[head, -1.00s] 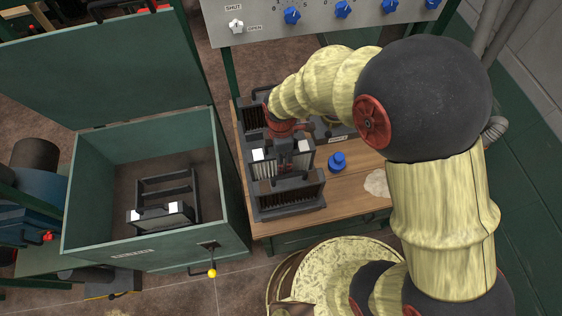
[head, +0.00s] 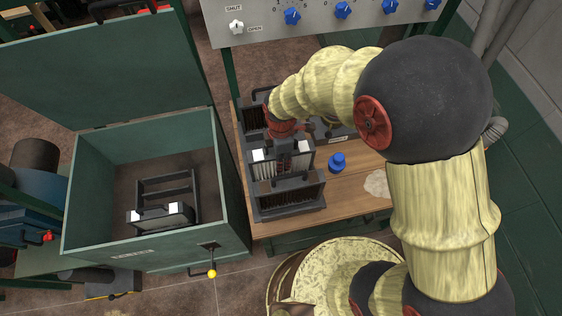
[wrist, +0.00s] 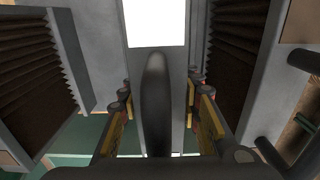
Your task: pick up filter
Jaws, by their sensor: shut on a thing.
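A filter with pale pleats, a grey frame and white patches (head: 264,171) stands between dark-pleated filters on the wooden bench. In the wrist view its grey top (wrist: 115,20) lies under my gripper, with a bright white patch and a black bar handle (wrist: 154,95). My gripper (head: 286,160) is over this filter, and its fingers (wrist: 160,112) are closed on the handle from both sides. My wrist and fingers hide part of the filter in the head view. I cannot tell whether it is lifted.
Dark filters stand in front (head: 290,198) and behind (head: 252,116). A blue knob-like object (head: 337,163) is on the bench to the right. At left, an open green box (head: 88,243) holds a black rack (head: 150,187) with a similar pale filter (head: 160,217). Its raised lid (head: 90,70) stands behind.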

